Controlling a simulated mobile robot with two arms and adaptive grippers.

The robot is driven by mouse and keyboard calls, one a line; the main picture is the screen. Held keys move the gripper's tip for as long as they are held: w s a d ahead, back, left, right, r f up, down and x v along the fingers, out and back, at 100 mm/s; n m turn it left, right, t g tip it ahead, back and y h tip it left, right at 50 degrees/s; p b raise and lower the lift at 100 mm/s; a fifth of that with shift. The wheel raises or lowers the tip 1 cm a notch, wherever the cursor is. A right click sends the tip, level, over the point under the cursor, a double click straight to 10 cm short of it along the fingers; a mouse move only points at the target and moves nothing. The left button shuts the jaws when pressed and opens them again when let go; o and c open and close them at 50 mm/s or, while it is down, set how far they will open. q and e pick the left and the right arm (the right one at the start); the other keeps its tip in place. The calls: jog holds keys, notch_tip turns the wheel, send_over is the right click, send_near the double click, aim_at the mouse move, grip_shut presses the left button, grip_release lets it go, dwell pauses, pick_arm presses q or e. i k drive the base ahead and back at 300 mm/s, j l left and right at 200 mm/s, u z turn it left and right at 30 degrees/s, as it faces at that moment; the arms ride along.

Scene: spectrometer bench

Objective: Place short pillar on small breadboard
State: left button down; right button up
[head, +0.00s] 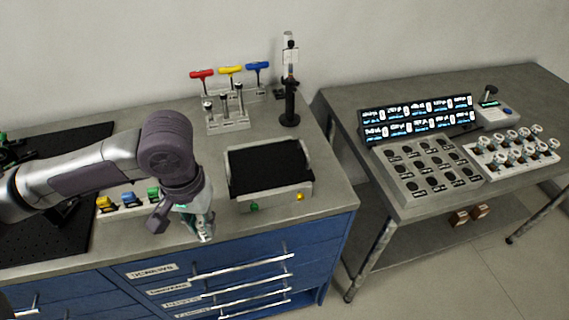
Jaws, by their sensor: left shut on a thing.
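My left gripper (200,222) points down near the front edge of the bench, left of the small black board. It is shut on a small metallic piece that looks like the short pillar (206,237); the fingers hide most of it. The small breadboard appears to be the black flat top (268,168) of a pale tray-like base with raised side rails, to the right of the gripper. Its visible top is bare. The gripper is apart from it. My right gripper is not in view.
A rack (228,126) with upright posts and red, yellow and blue T-handled tools stands behind. A black post stand (289,105) is at the back right. Coloured small parts (128,200) sit left of the gripper. A large black breadboard (45,225) lies far left. A second table (340,100) holds instruments.

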aim_at(267, 165)
jog(key=j+z, duration=0.35)
jog(key=k+j+z, duration=0.15)
jog(key=z, duration=0.2)
jog(key=k+j+z, duration=0.15)
jog(key=j+z, duration=0.2)
jog(key=i+j, duration=0.2)
jog(key=j, duration=0.2)
